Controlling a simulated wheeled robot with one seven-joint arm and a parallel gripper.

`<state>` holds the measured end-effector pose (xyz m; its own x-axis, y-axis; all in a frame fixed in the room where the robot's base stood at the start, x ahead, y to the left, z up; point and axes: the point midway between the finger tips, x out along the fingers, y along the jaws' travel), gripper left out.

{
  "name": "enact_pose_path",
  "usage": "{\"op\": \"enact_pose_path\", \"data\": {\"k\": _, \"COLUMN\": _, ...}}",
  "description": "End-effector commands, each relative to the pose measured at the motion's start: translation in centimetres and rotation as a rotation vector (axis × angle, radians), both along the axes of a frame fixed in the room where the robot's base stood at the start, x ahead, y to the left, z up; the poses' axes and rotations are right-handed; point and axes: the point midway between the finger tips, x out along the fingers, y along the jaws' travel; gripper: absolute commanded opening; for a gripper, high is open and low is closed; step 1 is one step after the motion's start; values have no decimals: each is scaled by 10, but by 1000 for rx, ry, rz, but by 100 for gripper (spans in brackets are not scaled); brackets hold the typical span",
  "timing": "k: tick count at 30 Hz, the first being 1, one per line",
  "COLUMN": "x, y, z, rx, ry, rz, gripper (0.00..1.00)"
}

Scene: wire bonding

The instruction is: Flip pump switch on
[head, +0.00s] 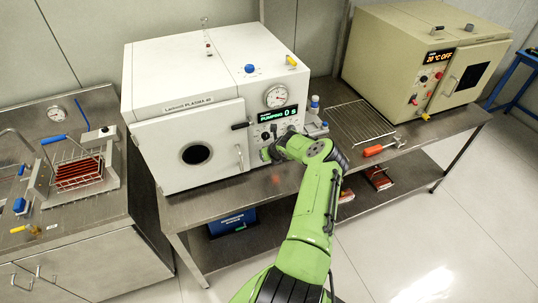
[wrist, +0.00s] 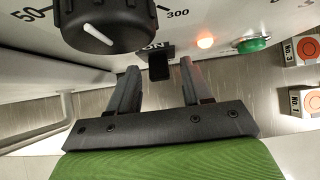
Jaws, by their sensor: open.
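The white plasma machine (head: 190,110) stands on the steel bench in the head view. Its display (head: 278,114) reads "PUMPING 0 s". In the wrist view a black switch (wrist: 160,62) sticks out from the panel beside a partly covered "ON" label. An orange lamp (wrist: 206,42) right of it is lit. My gripper (wrist: 159,72) is open, with one fingertip on each side of the switch; I cannot tell whether either touches it. In the head view my gripper (head: 272,150) is at the machine's lower right front, and the switch is hidden or too small to make out.
Close to the switch are a black dial (wrist: 105,25) on the left and a green button (wrist: 252,45) on the right. A beige oven (head: 425,65) reading "20 °C OFF", a wire rack (head: 358,122) and an orange-handled tool (head: 380,148) are on the bench to the right.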

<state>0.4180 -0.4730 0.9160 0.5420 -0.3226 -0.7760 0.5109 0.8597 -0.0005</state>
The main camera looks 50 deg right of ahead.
Motion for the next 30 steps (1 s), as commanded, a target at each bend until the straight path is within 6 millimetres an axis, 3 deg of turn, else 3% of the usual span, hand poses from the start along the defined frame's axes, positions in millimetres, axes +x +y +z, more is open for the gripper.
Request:
{"op": "enact_pose_path", "data": {"k": 4, "x": -2, "y": 1, "z": 5, "rx": -1, "ry": -1, "rz": 0, "gripper": 49}}
{"op": "enact_pose_path", "data": {"k": 8, "x": -14, "y": 8, "z": 22, "rx": -2, "ry": 0, "rz": 2, "gripper": 49}}
{"op": "enact_pose_path", "data": {"k": 21, "x": -77, "y": 44, "z": 109, "rx": -3, "ry": 2, "rz": 0, "gripper": 49}}
{"op": "enact_pose_path", "data": {"k": 30, "x": -86, "y": 51, "z": 122, "rx": 1, "ry": 0, "rz": -1, "gripper": 49}}
